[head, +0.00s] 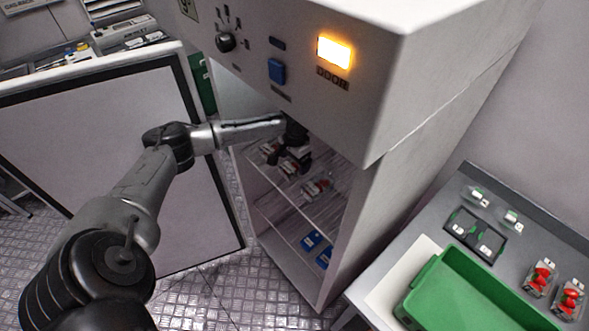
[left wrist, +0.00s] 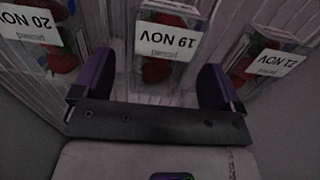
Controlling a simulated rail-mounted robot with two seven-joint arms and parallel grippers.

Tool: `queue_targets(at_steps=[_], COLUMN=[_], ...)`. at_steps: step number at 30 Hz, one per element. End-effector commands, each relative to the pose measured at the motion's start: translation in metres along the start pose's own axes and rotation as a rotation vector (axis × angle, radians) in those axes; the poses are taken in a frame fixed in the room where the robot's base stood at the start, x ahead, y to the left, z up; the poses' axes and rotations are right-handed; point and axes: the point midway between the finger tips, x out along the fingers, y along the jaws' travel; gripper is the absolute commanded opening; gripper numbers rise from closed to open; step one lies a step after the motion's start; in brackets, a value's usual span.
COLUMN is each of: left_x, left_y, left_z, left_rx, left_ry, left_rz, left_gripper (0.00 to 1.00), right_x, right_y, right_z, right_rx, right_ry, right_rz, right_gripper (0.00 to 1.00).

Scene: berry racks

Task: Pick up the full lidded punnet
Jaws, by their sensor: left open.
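Clear punnets with red berries and white date labels stand in a row on the upper wire shelf of the open cabinet. In the left wrist view one reads 19 NOV (left wrist: 168,42), with 20 NOV (left wrist: 32,28) to its left and 21 NOV (left wrist: 268,62) to its right. In the head view one punnet (head: 317,187) shows clearly; others are partly behind my gripper. My left gripper (head: 290,160) is inside the cabinet, open and empty. In its wrist view the fingers (left wrist: 155,78) stand either side of the 19 NOV punnet's near end; contact cannot be told.
The cabinet door (head: 110,160) stands open at left. Blue items (head: 311,240) lie on the lower shelf. On the right counter are a green crate (head: 470,300), a black tray (head: 474,236), small clear containers (head: 512,217) and punnets with red berries (head: 541,277). An amber panel light (head: 334,51) glows.

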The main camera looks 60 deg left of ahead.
Motion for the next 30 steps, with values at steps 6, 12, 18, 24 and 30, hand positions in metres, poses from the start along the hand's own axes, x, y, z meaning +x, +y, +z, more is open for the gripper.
queue_targets(at_steps=[6, 12, 18, 24, 30], left_x=[0.018, 0.0173, 0.0171, 0.0169, 0.0166], left_y=[-0.0003, -0.0004, -0.0004, -0.0004, -0.0005], left_z=[0.0005, 0.0004, 0.0003, 0.0003, 0.0001], left_rx=[-0.001, -0.001, -0.001, -0.001, -0.001], left_ry=[-0.001, 0.0, 0.0, 0.0, 0.001], left_rz=[-0.001, -0.001, -0.001, -0.001, 0.0], left_gripper=[0.91, 0.87, 0.68, 0.49, 0.37], right_x=[0.0041, 0.0038, 0.0038, 0.0038, 0.0037], right_y=[-0.0001, -0.0001, -0.0001, -0.0001, -0.0002], right_z=[0.0012, 0.0011, 0.0011, 0.0011, 0.0011], right_rx=[0.0, 0.0, 0.0, 0.0, 0.0], right_ry=[0.0, 0.0, 0.0, 0.0, 0.0], right_rz=[0.0, 0.0, 0.0, 0.0, 0.0], right_gripper=[0.43, 0.43, 0.43, 0.43, 0.43])
